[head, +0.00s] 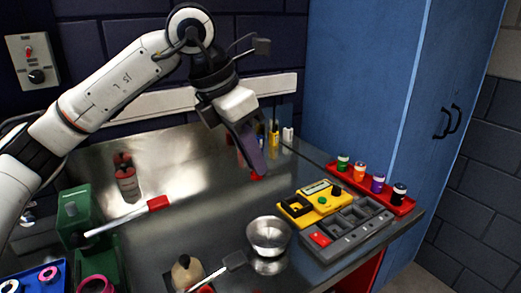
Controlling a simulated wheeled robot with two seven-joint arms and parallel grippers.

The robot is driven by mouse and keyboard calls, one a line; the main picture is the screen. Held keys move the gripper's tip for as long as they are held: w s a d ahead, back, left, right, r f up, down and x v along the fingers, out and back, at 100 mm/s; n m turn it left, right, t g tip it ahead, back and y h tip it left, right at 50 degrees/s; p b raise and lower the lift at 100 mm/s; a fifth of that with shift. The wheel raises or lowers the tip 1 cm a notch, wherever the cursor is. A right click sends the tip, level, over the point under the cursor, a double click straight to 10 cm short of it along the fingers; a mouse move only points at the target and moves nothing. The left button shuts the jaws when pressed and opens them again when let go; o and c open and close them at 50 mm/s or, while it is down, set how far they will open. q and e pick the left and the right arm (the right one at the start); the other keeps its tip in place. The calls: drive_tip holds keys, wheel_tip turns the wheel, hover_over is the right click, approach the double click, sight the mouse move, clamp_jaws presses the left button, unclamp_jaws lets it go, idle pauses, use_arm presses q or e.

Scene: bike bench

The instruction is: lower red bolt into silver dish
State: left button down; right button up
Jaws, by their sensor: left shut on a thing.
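My left gripper (256,168) is shut and points down over the steel bench, behind the dish in the picture. A small red piece, the red bolt (257,177), shows at its fingertips; most of it is hidden by the fingers. The silver dish (269,236) is a round, shiny bowl on the bench, nearer the front and slightly right of the gripper. The bolt is apart from the dish, above and behind it in the picture. The dish's inside looks empty. My right gripper is out of view.
Right of the dish stand a grey compartment tray (345,230), a yellow box (320,202) and a red tray with several small bottles (398,204). A green vise (76,215), a red-ended bar (125,216) and a spatula-like tool (234,260) are to the left.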

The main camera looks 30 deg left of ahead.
use_arm(q)
wheel_tip(320, 180, down, 9)
drive_tip(key=b, duration=0.6)
drive_tip(key=shift+s+f+b, duration=0.15)
drive_tip(key=shift+f+b, duration=0.05)
drive_tip(key=shift+b, duration=0.2)
drive_tip(key=shift+w+d, duration=0.25)
drive_tip(key=shift+w, duration=0.2)
drive_tip(key=shift+f, duration=0.15)
